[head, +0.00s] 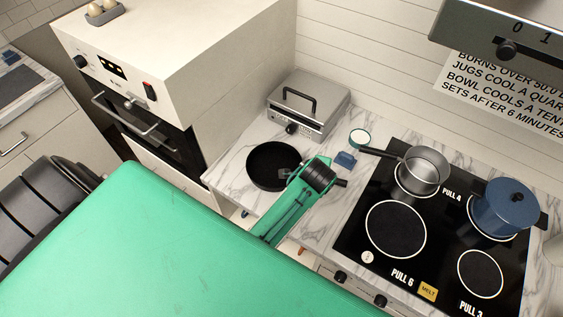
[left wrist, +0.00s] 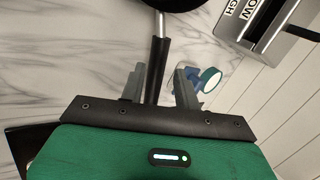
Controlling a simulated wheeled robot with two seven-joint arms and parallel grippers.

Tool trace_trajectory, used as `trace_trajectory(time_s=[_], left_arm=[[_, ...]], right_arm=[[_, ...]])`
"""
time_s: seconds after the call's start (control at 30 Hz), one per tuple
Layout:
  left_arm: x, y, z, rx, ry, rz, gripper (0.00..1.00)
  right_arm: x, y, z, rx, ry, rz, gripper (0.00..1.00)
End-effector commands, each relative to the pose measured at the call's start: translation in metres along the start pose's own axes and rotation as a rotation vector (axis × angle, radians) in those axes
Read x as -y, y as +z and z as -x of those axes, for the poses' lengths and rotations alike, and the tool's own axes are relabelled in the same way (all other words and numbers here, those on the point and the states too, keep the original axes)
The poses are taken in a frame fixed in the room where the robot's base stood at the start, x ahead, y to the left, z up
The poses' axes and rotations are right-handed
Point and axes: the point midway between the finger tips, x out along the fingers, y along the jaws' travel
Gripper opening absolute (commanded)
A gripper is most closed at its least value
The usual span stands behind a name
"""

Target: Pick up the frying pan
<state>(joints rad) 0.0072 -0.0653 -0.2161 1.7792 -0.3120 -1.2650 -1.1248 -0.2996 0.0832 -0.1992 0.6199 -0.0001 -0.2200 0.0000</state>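The black round frying pan (head: 268,166) lies on the marble counter, left of the stove. My left gripper (head: 318,178) is over the pan's handle, at the right of the pan. In the left wrist view the handle (left wrist: 157,62) runs down from the pan (left wrist: 174,4) between the two grey fingers of my left gripper (left wrist: 158,82). The fingers stand apart, with visible gaps on both sides of the handle. The far end of the handle is hidden by the gripper body. My right gripper is not in view.
A grey grill (head: 308,104) stands behind the pan against the wall. A small blue item (head: 345,160) and a white-and-teal round item (head: 360,138) lie close to the gripper. The stove (head: 420,255) on the right holds a steel saucepan (head: 427,168) and a blue pot (head: 503,210).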

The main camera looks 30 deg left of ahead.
Motion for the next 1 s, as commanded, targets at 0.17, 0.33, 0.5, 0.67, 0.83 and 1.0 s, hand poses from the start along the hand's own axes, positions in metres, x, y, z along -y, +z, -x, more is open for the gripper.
trace_trajectory(time_s=[0.17,0.33,0.5,0.67,0.83,1.0], left_arm=[[-0.001,0.0,-0.013,0.0,0.004,0.0,0.32],[-0.003,0.0,-0.035,0.001,0.004,0.0,0.32],[-0.003,0.001,-0.048,0.001,0.002,0.0,0.32],[-0.004,0.001,-0.051,0.001,0.002,0.0,0.32],[-0.004,0.001,-0.051,0.0,0.002,0.0,0.24],[-0.004,0.001,-0.05,0.0,0.002,0.0,0.0]], right_arm=[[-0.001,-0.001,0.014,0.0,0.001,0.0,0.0],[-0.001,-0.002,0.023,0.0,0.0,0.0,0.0],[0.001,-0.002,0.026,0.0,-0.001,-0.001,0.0],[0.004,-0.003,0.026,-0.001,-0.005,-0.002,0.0],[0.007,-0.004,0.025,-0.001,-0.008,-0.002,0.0],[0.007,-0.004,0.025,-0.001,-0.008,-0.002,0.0]])
